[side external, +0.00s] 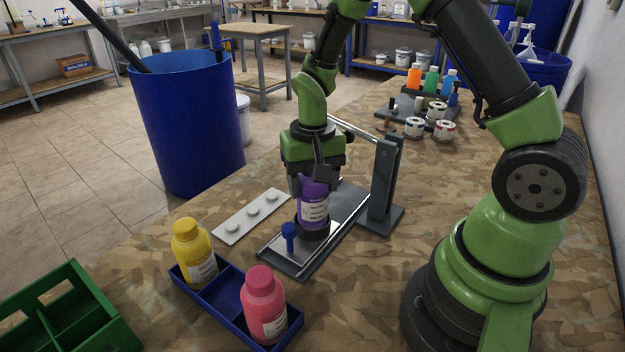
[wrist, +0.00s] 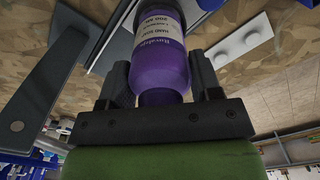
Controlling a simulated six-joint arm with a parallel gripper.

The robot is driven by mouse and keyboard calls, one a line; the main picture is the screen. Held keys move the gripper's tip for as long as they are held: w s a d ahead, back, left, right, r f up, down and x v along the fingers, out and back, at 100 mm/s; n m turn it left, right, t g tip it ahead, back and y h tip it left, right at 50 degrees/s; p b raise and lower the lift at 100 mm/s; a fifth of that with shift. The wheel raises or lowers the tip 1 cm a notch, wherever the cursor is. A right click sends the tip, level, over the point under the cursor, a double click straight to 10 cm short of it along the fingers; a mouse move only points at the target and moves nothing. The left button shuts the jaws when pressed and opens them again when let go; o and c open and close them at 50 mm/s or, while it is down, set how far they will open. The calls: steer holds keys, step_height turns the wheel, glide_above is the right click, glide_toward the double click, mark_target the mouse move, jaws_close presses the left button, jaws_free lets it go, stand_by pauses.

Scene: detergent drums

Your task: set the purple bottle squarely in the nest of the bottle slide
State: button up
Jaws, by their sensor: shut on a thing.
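The purple bottle (side external: 313,210) with a white label is upright in my gripper (side external: 314,182) in the side view. My gripper is shut on its upper part, from above. The bottle's lower end is at the dark round nest (side external: 313,232) of the bottle slide (side external: 290,262); I cannot tell whether it rests fully inside. A blue knob (side external: 289,232) stands on the slide's plate just left of the nest.
A grey upright post (side external: 384,185) stands behind right of the nest. A blue tray (side external: 222,292) holds a yellow bottle (side external: 194,252) and a pink bottle (side external: 263,303) in front. A pale plate with knobs (side external: 252,215) lies left. A green crate (side external: 68,305) is front left.

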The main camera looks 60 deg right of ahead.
steer(key=shift+f, duration=0.1)
steer(key=shift+f, duration=0.95)
steer(key=o, duration=1.4)
steer(key=shift+c, duration=0.2)
steer(key=shift+r, duration=3.75)
